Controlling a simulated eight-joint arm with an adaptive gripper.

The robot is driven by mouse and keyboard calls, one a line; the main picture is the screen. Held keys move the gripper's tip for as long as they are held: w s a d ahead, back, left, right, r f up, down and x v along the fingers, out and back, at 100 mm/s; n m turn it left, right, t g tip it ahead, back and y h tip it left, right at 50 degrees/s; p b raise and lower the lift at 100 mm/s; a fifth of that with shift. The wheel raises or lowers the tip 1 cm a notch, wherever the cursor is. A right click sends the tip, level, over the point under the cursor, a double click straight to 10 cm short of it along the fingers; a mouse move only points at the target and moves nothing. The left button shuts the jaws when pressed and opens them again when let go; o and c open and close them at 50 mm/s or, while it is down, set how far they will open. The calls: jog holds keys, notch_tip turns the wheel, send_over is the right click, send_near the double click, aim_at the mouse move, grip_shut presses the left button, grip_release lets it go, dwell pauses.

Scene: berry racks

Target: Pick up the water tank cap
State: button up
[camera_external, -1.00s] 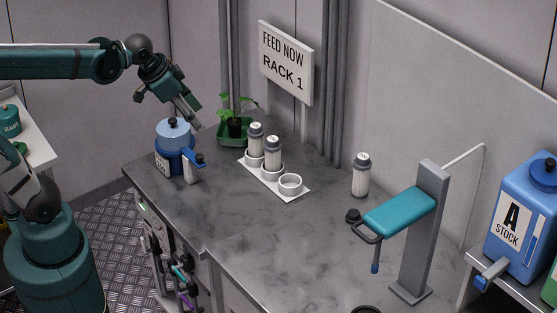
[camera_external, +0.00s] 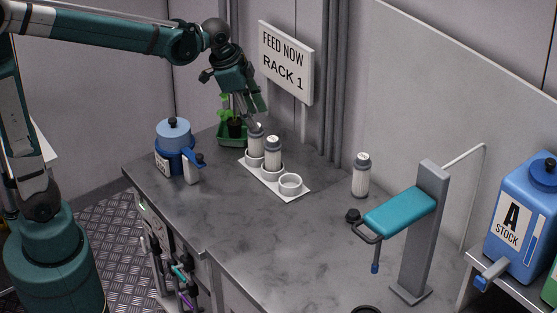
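A squat blue tank (camera_external: 190,160) with a light blue top and a black knob (camera_external: 173,122) stands at the left end of the grey counter. A small black cap-like piece (camera_external: 353,215) lies beside the teal-topped stand. I cannot tell which of these is the water tank cap. My gripper (camera_external: 256,123) points down over the back of the white tray, close to the top of the rear bottle (camera_external: 256,145). Its fingertips are small and overlap the bottle top in this view, so contact and opening are unclear.
The white tray (camera_external: 300,194) holds two grey-capped bottles and an empty cup (camera_external: 290,183). A potted plant (camera_external: 235,127) stands behind my gripper. A lone bottle (camera_external: 361,176), a teal-topped stand (camera_external: 400,211) and a blue stock tank (camera_external: 520,215) are to the right. The counter's front middle is clear.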

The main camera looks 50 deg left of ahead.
jog(key=w+d+f+m+g, duration=0.2)
jog(key=w+d+f+m, duration=0.3)
jog(key=w+d+f, duration=0.55)
jog(key=m+g, duration=0.2)
jog(key=m, duration=0.2)
send_near(353, 212)
jog(key=shift+f+p, duration=0.45)
jog(key=shift+f, duration=0.25)
jog(key=shift+f, duration=0.1)
jog(key=shift+d+f, duration=0.15)
jog(key=shift+f, duration=1.05)
jog(key=shift+s+d+f, duration=0.1)
jog(key=shift+d+f, duration=0.05)
jog(key=shift+f, duration=0.7)
jog(key=shift+w+d+f, duration=0.1)
jog(key=shift+d+f, duration=0.1)
jog(key=shift+f, duration=0.65)
jog(key=shift+s+d+f, duration=0.1)
jog(key=shift+d+f, duration=0.05)
jog(key=shift+f, duration=0.7)
